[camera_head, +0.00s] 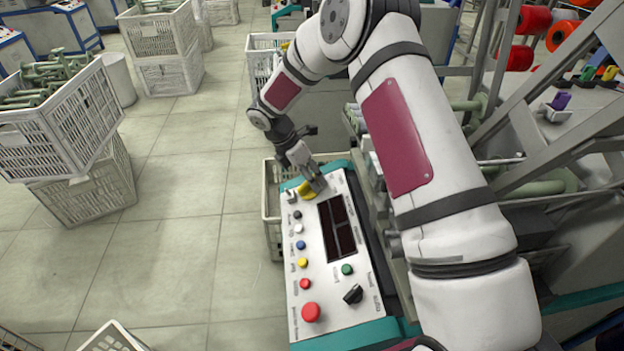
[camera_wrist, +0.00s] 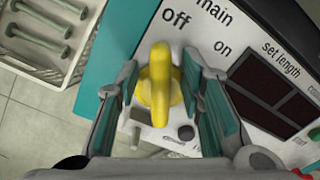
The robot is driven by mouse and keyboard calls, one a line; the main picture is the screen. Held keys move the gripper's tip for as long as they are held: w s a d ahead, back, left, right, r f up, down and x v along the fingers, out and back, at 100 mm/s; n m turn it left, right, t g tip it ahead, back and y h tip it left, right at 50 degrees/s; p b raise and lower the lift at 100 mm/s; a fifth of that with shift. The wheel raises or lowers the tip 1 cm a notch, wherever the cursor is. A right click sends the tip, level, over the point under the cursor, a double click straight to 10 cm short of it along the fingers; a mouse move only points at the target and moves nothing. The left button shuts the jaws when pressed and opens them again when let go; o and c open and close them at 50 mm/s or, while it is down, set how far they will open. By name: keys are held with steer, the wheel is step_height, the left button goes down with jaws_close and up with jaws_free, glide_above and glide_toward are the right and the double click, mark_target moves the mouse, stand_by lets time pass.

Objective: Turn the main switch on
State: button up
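The main switch is a yellow knob (camera_wrist: 160,84) on the white control panel (camera_head: 318,262), beneath the printed words "main", "off" and "on". Its grip points up in the wrist view, closer to "off" than to "on". In the head view the knob (camera_head: 305,190) is at the panel's far end, partly hidden by my gripper (camera_head: 314,186). In the wrist view my gripper (camera_wrist: 165,100) is open, with one finger on each side of the knob. A gap shows between each finger and the knob.
The panel has dark displays (camera_head: 337,226), several coloured buttons, a red button (camera_head: 311,312) and a black rotary switch (camera_head: 353,294). A white crate (camera_wrist: 45,35) stands beside the panel's teal edge. Machine frames stand to the right; open floor (camera_head: 170,240) lies to the left.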

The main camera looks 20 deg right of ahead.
steer(key=shift+d+f, duration=0.1)
steer(key=shift+f, duration=0.1)
jaws_close()
stand_by(0.3)
steer(key=m, duration=0.3)
steer(key=s+m, duration=0.1)
steer(key=m, duration=0.2)
steer(key=shift+s+r+b, duration=0.1)
steer(key=shift+s+b, duration=0.1)
steer(key=shift+b, duration=0.1)
steer(key=m, duration=0.4)
steer(key=s+m, duration=0.1)
steer(key=m, duration=0.1)
steer(key=shift+a+b, duration=0.3)
steer(key=shift+b, duration=0.05)
jaws_free()
